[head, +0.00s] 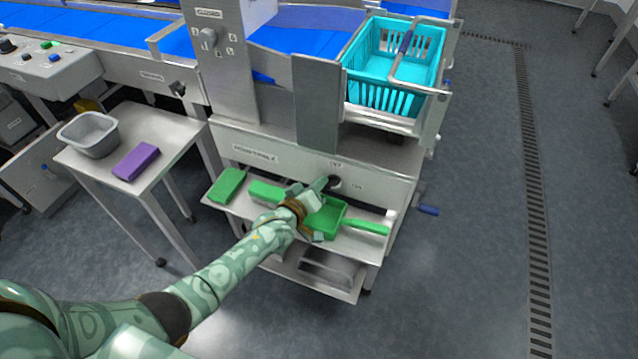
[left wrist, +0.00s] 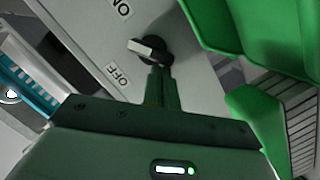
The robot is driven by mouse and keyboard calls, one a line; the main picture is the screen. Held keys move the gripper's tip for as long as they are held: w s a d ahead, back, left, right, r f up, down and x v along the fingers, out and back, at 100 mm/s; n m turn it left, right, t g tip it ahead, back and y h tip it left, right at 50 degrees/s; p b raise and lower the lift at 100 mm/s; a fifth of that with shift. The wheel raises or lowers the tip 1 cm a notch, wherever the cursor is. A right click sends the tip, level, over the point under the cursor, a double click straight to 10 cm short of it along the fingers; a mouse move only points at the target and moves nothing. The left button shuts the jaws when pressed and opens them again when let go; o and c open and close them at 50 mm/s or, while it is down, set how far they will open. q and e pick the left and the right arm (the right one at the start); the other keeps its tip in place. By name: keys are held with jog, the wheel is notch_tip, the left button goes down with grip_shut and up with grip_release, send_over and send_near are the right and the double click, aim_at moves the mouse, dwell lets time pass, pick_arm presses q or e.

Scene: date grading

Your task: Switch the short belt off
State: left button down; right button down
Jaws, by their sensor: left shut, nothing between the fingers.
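The short belt's rotary switch (head: 335,183) is a black knob on the grey front panel, with OFF above it and ON to its lower right in the head view. In the left wrist view the knob (left wrist: 152,49) has a pale grey handle that points left, between the ON label (left wrist: 121,7) and the OFF label (left wrist: 117,75). My left gripper (head: 324,183) is shut and empty. Its fingertips (left wrist: 157,72) are right at the knob's edge; I cannot tell if they touch. My right gripper is not in view.
A shelf below the panel holds a green dustpan (head: 325,217), a green-handled brush (head: 366,227) and green blocks (head: 228,185). A turquoise basket (head: 385,85) stands above right. A side table (head: 125,190) holds a grey tub (head: 90,135) and a purple block (head: 136,162).

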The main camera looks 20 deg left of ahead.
pick_arm(q)
jog(key=shift+f+n, duration=0.1)
jog(key=shift+n, duration=0.2)
dwell(0.9)
